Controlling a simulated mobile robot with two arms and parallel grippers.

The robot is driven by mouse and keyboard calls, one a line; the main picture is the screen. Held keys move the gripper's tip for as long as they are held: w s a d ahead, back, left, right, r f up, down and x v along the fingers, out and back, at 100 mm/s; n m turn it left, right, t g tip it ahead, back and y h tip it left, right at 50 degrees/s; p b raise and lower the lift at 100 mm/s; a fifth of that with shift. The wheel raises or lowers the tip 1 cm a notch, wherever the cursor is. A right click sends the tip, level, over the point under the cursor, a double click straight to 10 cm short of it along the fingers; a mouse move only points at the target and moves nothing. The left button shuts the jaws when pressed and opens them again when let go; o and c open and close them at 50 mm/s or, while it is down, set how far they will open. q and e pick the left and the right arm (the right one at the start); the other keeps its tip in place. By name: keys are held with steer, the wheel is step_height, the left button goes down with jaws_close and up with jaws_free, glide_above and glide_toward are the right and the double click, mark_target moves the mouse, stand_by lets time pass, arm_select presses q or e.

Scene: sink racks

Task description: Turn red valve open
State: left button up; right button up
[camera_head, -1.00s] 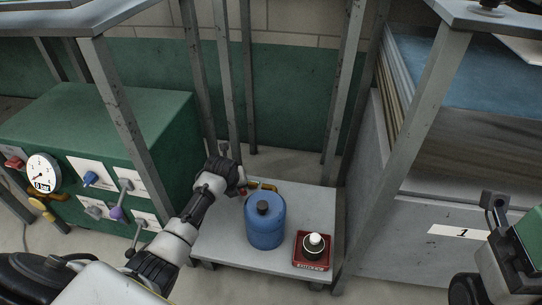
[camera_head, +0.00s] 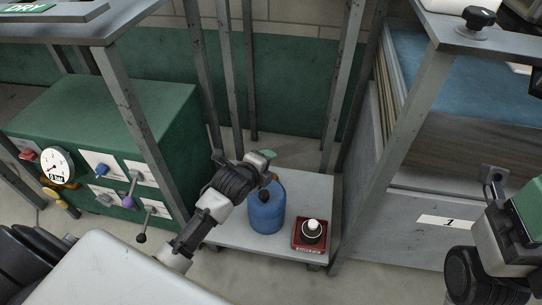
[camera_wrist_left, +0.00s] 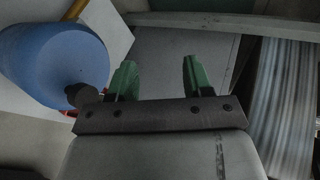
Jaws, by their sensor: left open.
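A red valve handle (camera_head: 28,155) sits at the left end of the green cabinet's front (camera_head: 110,125), beside a round white gauge (camera_head: 57,167). My left gripper (camera_head: 268,158) is far to its right, raised over the low grey shelf near the blue jug (camera_head: 266,212). It partly covers the jug in the head view. In the left wrist view, its two green fingers (camera_wrist_left: 158,80) are apart with nothing between them. The blue jug (camera_wrist_left: 55,62) is at their left. My right gripper (camera_head: 508,195) is at the right edge; its opening is unclear.
A red box with a white-topped black knob (camera_head: 311,232) stands on the grey shelf (camera_head: 235,237) right of the jug. Several knobs and levers (camera_head: 128,200) cover the cabinet front. Grey table legs (camera_head: 135,125) stand between cabinet and shelf.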

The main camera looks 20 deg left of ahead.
arm_select(q)
steer(key=s+d+r+n+t+h+p, duration=0.1)
steer(key=s+d+r+n+t, duration=0.2)
steer(key=r, duration=0.4)
steer(key=shift+s+d+n, duration=0.15)
steer(key=shift+d+n, duration=0.1)
steer(key=shift+n, duration=0.25)
